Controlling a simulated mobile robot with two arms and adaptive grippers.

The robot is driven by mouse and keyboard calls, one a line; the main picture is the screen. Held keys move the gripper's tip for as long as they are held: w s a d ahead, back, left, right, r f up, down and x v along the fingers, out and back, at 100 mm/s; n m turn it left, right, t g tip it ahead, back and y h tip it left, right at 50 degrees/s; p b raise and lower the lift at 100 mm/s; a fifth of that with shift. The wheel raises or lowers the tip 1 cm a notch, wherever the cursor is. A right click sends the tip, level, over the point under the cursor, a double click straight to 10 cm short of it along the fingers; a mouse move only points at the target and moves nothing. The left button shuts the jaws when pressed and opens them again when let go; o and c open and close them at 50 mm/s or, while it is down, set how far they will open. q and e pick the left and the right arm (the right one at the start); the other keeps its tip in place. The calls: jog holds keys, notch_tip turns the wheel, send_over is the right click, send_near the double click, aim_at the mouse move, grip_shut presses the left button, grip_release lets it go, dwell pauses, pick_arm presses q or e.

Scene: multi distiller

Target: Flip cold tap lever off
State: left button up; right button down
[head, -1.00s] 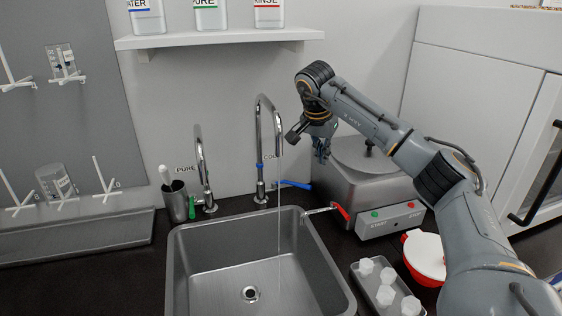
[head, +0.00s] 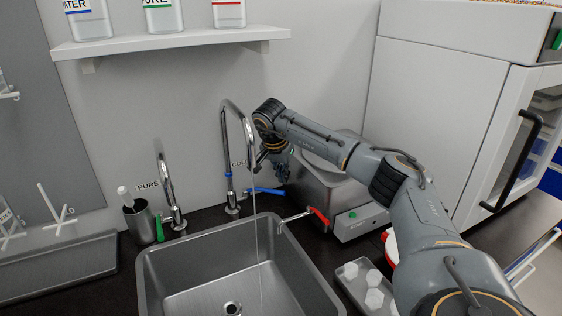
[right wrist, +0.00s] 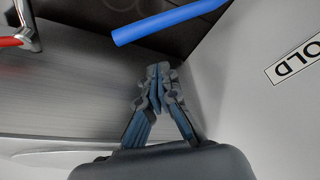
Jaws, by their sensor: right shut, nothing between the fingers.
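The cold tap (head: 228,160) is a tall chrome gooseneck with a blue band, behind the sink, and a thin stream of water falls from its spout. Its blue lever (head: 264,191) points out to the right from the tap's base. The lever also shows in the right wrist view (right wrist: 170,22), beyond my fingertips and apart from them. My right gripper (head: 283,170) is just above and right of the lever's end, near the COLD label. In the right wrist view my right gripper (right wrist: 158,75) is shut and empty. My left gripper is not in view.
The metal sink (head: 160,257) is in front. The PURE tap (head: 167,190) with a green lever stands left. A red-levered tap (head: 318,216) is at the sink's right, beside a grey metal machine (head: 345,200). A shelf (head: 180,45) hangs above.

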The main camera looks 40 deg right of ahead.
jog(key=shift+s+a+f, duration=0.1)
jog(key=shift+s+a, duration=0.25)
jog(key=shift+a, duration=0.4)
jog(key=shift+s+a, duration=0.35)
jog(key=shift+a, duration=0.4)
